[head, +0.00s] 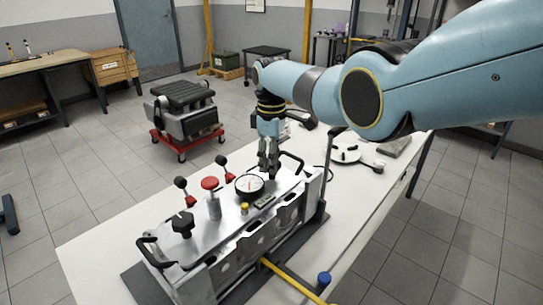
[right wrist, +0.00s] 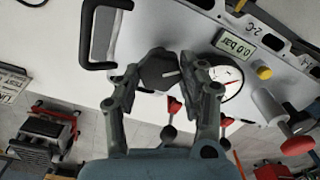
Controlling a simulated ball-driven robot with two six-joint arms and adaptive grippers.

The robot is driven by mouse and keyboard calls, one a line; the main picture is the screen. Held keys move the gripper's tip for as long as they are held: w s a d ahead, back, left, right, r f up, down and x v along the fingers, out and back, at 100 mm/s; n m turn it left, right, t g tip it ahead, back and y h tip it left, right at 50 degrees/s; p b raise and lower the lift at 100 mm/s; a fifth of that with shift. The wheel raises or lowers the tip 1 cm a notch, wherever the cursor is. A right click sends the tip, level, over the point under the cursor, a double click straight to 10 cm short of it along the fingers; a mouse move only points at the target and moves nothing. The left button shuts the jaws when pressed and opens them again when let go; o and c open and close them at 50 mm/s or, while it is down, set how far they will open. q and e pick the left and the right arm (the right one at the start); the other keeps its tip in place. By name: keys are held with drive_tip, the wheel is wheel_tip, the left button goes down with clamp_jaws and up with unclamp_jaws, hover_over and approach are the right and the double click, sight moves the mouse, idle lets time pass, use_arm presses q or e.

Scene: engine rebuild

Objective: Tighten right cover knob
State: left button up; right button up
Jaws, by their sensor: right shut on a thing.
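The right cover knob (right wrist: 158,70) is black and lobed, with a white mark. In the right wrist view it sits between the two fingertips of my right gripper (right wrist: 168,78), which is shut on it. In the head view my right gripper (head: 268,168) points down at the far right end of the silver cover (head: 232,212) and hides the knob. A matching black knob (head: 182,224) stands at the cover's near left end. How tight the right knob is cannot be told. My left gripper is not in view.
A round dial gauge (head: 249,185) stands close beside my right gripper. A display (right wrist: 237,44) reads 0.0 bar. A red-topped post (head: 209,184), a black handle (head: 292,162) and a yellow bar (head: 288,278) are nearby. The white table (head: 110,230) is clear at left.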

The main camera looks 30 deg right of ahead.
drive_tip(key=m, duration=0.6)
drive_tip(key=shift+w+r+p, duration=0.1)
drive_tip(key=shift+p, duration=0.3)
drive_tip(key=m, duration=0.6)
drive_tip(key=shift+d+m, duration=0.1)
drive_tip(key=shift+m, duration=0.3)
drive_tip(key=m+p, duration=0.1)
drive_tip(key=m, duration=1.2)
drive_tip(key=o, duration=1.2)
